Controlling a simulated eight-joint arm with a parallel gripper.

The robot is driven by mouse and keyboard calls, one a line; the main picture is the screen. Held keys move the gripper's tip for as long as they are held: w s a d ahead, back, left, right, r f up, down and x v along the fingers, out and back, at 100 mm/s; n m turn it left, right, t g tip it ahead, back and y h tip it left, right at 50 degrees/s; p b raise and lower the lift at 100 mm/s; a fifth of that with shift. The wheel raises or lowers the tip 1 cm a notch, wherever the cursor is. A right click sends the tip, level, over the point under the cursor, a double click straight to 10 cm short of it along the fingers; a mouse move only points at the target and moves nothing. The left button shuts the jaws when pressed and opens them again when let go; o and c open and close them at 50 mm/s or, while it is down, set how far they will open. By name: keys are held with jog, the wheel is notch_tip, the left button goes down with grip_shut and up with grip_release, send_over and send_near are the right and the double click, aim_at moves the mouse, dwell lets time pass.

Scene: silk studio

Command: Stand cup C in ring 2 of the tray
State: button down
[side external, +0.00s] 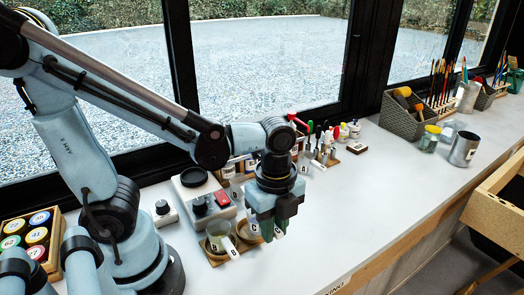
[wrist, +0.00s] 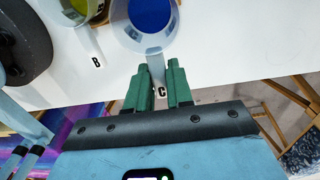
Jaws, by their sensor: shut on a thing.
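My gripper (wrist: 158,80) is shut on the handle of cup C, which bears the letter C (wrist: 160,88). Cup C (wrist: 120,32) is a translucent cup with blue liquid, just beyond my fingertips in the wrist view. In the side view my green fingers (side external: 276,222) hide most of it. Cup B (side external: 216,232) stands on the wooden tray (side external: 214,262), left of my gripper; its yellow-green liquid and lettered handle (wrist: 97,61) show in the wrist view. A wooden ring shows beside cup B. I cannot read ring numbers or tell whether cup C touches the tray.
Racked tools (side external: 322,145) and small bottles stand farther back. A crate of coloured jars (side external: 38,235) is at left. The white worktop (side external: 385,190) is clear to the right.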

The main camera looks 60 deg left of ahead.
jog(key=shift+a+f, duration=0.2)
jog(key=shift+a, duration=0.6)
jog(key=shift+a+f, duration=0.2)
jog(key=shift+a, duration=0.55)
jog(key=shift+f, duration=1.35)
jog(key=shift+f, duration=0.35)
jog(key=c, duration=0.9)
grip_release()
jog(key=shift+r, duration=6)
